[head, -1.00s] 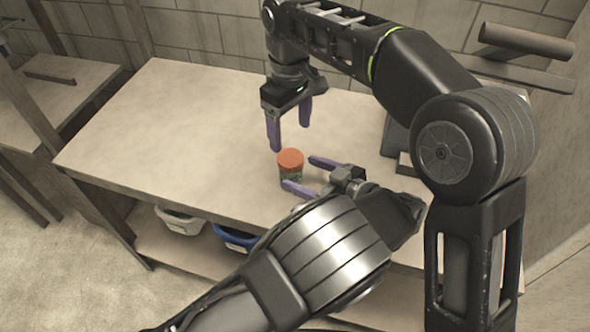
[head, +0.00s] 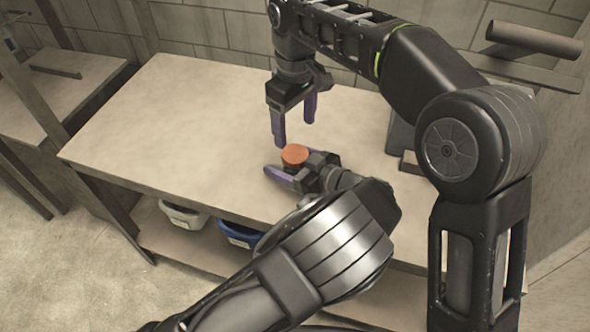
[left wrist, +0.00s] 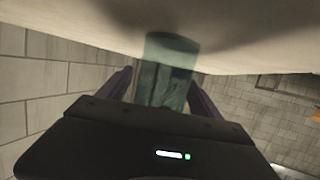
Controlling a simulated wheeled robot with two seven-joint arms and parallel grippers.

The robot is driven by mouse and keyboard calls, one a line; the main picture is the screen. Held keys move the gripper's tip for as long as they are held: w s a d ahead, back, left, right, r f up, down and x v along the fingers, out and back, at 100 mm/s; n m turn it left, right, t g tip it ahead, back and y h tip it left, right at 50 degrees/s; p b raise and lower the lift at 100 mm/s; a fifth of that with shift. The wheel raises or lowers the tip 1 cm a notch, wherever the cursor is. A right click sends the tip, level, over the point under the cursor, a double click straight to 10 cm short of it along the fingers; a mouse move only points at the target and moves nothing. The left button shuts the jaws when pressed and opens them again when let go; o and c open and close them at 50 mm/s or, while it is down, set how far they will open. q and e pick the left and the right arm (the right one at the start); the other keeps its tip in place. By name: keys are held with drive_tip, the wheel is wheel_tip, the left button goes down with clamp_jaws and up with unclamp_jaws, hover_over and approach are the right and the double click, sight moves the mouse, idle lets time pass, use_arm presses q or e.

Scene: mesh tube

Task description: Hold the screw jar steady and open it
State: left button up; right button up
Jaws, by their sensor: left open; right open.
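The screw jar has an orange-red lid (head: 294,154) and stands upright on the table, its body mostly hidden by my left gripper in the head view. In the left wrist view the body is a translucent grey-green cylinder (left wrist: 168,72) between the two fingers; the lid is not visible there. My left gripper (head: 284,167) is open, low over the table, with its fingers on either side of the jar; contact cannot be made out. My right gripper (head: 294,128) is open and empty, fingers pointing down, above and slightly behind the lid.
The pale table (head: 170,130) is clear to the left of the jar. A white bin (head: 183,217) and a blue bin (head: 240,236) sit on the shelf below. A dark object (head: 400,140) stands at the table's right side, partly behind my right arm.

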use_arm(q)
drive_tip(key=shift+c, duration=0.2)
clamp_jaws()
idle(0.6)
